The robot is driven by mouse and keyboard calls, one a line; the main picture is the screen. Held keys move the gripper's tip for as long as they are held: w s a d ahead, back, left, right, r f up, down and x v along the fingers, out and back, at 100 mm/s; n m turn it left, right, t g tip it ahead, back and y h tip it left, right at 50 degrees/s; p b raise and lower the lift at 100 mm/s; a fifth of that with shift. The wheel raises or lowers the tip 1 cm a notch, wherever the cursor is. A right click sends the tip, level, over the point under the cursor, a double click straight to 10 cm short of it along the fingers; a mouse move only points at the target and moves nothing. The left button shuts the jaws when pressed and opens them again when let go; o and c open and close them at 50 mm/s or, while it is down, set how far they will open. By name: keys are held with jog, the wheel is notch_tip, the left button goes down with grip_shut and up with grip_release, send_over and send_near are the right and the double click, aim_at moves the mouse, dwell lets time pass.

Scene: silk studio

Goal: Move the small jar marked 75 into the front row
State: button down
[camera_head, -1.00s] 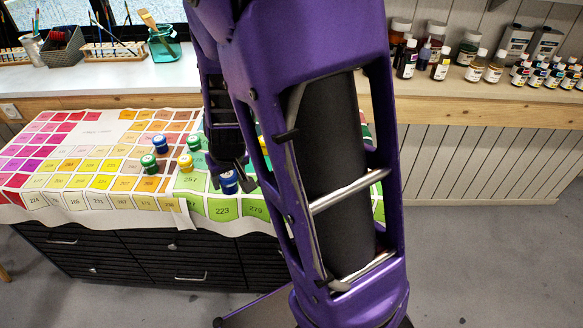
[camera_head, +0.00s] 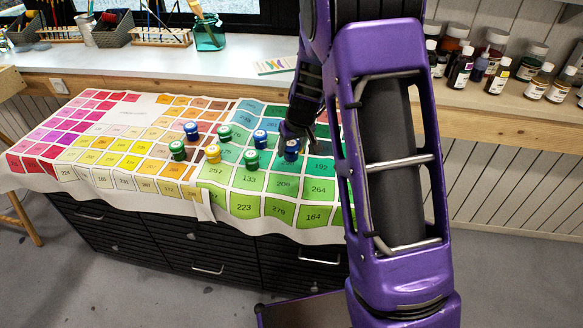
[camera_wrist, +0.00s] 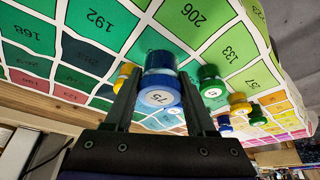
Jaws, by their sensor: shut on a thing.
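The small jar marked 75 has a blue lid and shows in the wrist view (camera_wrist: 160,92), its number readable. My gripper (camera_wrist: 162,100) is shut on it, one finger on each side. In the head view the jar (camera_head: 292,150) is upright under my gripper (camera_head: 293,140), at the right end of the nearer line of jars. That line also has a green jar (camera_head: 177,150), a yellow jar (camera_head: 213,154) and another green jar (camera_head: 251,159). I cannot tell whether jar 75 touches the chart. Behind are a blue jar (camera_head: 191,131), a green jar (camera_head: 225,134) and another blue jar (camera_head: 260,138).
The jars stand on a colour chart cloth (camera_head: 120,120) over a black drawer cabinet (camera_head: 190,255). A yellow jar (camera_wrist: 124,76) is close beside my left finger in the wrist view. Green squares in front of the jars are clear. Paint bottles (camera_head: 500,75) line the ledge at right.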

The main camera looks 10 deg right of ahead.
aim_at(291, 172)
jog(key=shift+f+b, duration=0.45)
jog(key=shift+f, duration=2.3)
jog(key=shift+f, duration=0.1)
jog(key=shift+f, duration=0.15)
jog(key=shift+c, duration=1.1)
grip_release()
jog(key=shift+r, duration=0.35)
jog(key=p+v, duration=0.2)
jog(key=v, duration=1)
jog(key=shift+d, duration=0.15)
